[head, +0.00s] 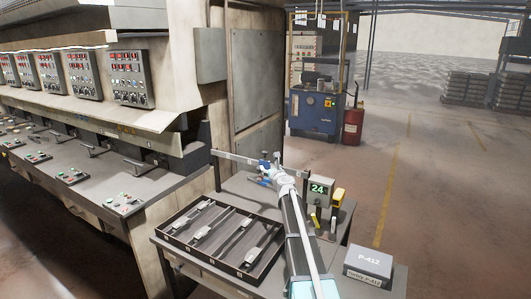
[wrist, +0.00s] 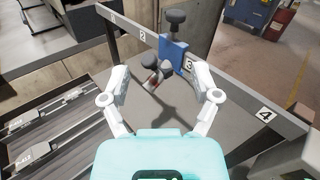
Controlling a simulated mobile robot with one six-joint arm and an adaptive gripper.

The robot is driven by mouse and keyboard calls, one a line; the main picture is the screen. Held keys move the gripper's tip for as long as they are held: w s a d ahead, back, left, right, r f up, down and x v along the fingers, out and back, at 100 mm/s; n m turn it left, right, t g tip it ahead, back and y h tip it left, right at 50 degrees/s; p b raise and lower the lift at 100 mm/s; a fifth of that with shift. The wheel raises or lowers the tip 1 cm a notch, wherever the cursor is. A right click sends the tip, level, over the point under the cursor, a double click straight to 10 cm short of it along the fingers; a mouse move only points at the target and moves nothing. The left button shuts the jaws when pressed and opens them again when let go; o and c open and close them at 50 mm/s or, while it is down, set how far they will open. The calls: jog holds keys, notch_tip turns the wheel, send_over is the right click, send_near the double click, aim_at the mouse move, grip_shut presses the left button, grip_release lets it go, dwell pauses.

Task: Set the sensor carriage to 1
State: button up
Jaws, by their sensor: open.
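The sensor carriage (wrist: 174,54) is a blue block with dark knobs on a grey rail (wrist: 228,92). It sits between label 2 (wrist: 142,37) and label 3 (wrist: 190,65), right beside 3. A grey and red part hangs below it. A faint label, too small to read, is near the rail's far left end; label 4 (wrist: 264,114) is at the right. My gripper (wrist: 160,74) is open, its two white fingers spread on either side of the hanging part, with no clear contact. In the head view my gripper (head: 276,170) is at the carriage (head: 264,163), partly hiding it.
A dark tray (head: 168,229) with several metal shoes lies left of my arm. A display reading 24 (head: 319,189) and yellow handled items stand right of it. A grey P-412 box (head: 369,262) is at the bench's right. The large press (head: 150,175) stands at left.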

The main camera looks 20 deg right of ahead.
aim_at(266, 154)
jog(key=shift+w+d+r+m+h, duration=0.1)
jog(key=shift+d+m+h, duration=0.05)
jog(key=shift+d+m, duration=0.3)
jog(key=shift+w+d+r+m+h, duration=0.15)
jog(key=shift+d+m, duration=0.1)
jog(key=shift+d, duration=0.25)
jog(key=shift+f, duration=0.1)
jog(key=w, duration=0.4)
jog(key=w+d, duration=0.1)
jog(key=w, duration=0.8)
jog(key=shift+w+d, duration=0.3)
jog(key=shift+d, duration=0.05)
